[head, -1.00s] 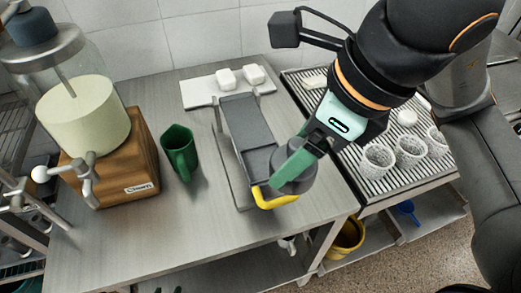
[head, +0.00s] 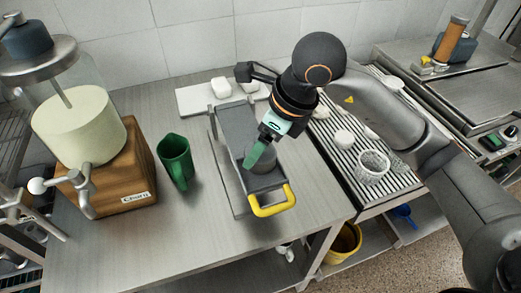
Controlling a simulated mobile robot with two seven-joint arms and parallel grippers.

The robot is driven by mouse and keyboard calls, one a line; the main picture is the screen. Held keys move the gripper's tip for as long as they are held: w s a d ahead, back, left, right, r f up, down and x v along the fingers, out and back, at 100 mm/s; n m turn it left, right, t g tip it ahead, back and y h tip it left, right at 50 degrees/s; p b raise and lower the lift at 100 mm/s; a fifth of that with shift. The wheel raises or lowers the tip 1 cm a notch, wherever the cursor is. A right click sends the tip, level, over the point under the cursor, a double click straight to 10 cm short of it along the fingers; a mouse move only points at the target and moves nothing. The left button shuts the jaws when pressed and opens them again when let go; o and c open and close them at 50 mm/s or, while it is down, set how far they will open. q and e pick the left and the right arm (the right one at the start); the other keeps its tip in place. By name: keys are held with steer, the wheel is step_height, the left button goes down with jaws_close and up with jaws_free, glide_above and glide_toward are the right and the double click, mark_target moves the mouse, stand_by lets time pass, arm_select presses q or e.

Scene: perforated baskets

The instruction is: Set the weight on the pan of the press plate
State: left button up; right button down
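The press plate (head: 236,125) is a long grey tray with a yellow handle (head: 272,203) at its near end, lying on the steel table. The weight (head: 266,161), a dark grey round block, is at the near part of the plate, over its pan. I cannot tell whether its underside touches the pan. My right gripper (head: 259,153), with green fingers, points down at the weight and appears shut on it; one finger shows in front and the other is mostly hidden. My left gripper is not in view.
A green pitcher (head: 176,162) stands left of the plate, near a drink dispenser (head: 110,185). A white board (head: 193,99) with white blocks lies behind. A slatted rack (head: 345,150) with a perforated basket (head: 373,168) is on the right. The front left tabletop is clear.

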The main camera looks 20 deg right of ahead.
steer(key=shift+f, duration=1)
steer(key=shift+f, duration=0.1)
steer(key=shift+f, duration=0.1)
jaws_free()
steer(key=shift+s, duration=0.1)
steer(key=shift+r, duration=0.35)
steer(key=v, duration=1.1)
steer(key=shift+d+r, duration=0.15)
steer(key=shift+r, duration=0.1)
steer(key=shift+s, duration=0.15)
